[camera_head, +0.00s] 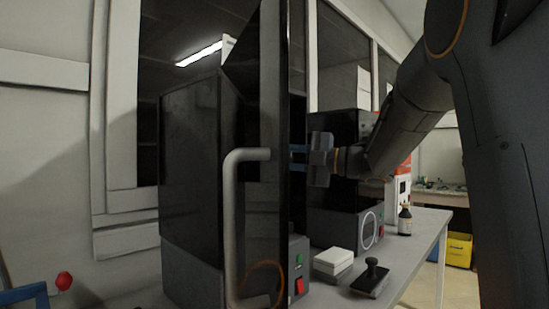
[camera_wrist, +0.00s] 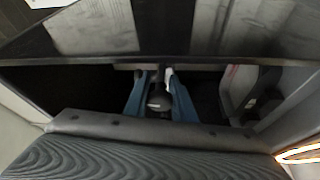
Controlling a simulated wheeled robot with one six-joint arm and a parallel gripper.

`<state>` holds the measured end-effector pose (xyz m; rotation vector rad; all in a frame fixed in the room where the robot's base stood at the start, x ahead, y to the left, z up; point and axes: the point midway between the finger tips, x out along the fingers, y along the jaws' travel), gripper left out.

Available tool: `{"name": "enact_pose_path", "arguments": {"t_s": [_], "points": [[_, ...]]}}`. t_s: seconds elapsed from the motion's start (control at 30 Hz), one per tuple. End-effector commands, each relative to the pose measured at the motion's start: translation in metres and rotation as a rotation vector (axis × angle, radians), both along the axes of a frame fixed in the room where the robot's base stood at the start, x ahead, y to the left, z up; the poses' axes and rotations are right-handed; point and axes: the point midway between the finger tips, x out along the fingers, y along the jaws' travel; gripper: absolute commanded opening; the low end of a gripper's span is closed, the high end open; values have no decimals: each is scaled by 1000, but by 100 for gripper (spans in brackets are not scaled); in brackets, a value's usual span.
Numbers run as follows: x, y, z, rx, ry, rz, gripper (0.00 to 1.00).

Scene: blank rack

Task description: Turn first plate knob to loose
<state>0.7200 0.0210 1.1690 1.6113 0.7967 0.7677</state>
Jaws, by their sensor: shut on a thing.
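My gripper (camera_wrist: 157,82) shows its two blue fingers in the wrist view, closed on a small grey rounded knob (camera_wrist: 158,102) between them. Dark surfaces surround the knob, and part of it is hidden by the fingers. In the head view my gripper (camera_head: 298,156) reaches left behind the edge of an open door (camera_head: 270,110). Its fingertips and the knob are hidden there. I cannot tell from these frames which way the knob is turned.
The open door has a long pale handle (camera_head: 232,210) and stands in front of a dark cabinet machine (camera_head: 190,180). A white block (camera_head: 334,261), a black stamp-like object (camera_head: 371,277) and a brown bottle (camera_head: 405,220) stand on the bench (camera_head: 425,230) at right.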

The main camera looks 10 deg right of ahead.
Motion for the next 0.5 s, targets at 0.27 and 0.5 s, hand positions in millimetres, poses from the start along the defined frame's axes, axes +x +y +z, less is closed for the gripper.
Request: {"name": "enact_pose_path", "arguments": {"t_s": [0.27, 0.5], "points": [[0, 0, -1, 0, 2, 1, 40], [0, 0, 0, 1, 2, 1, 40]]}}
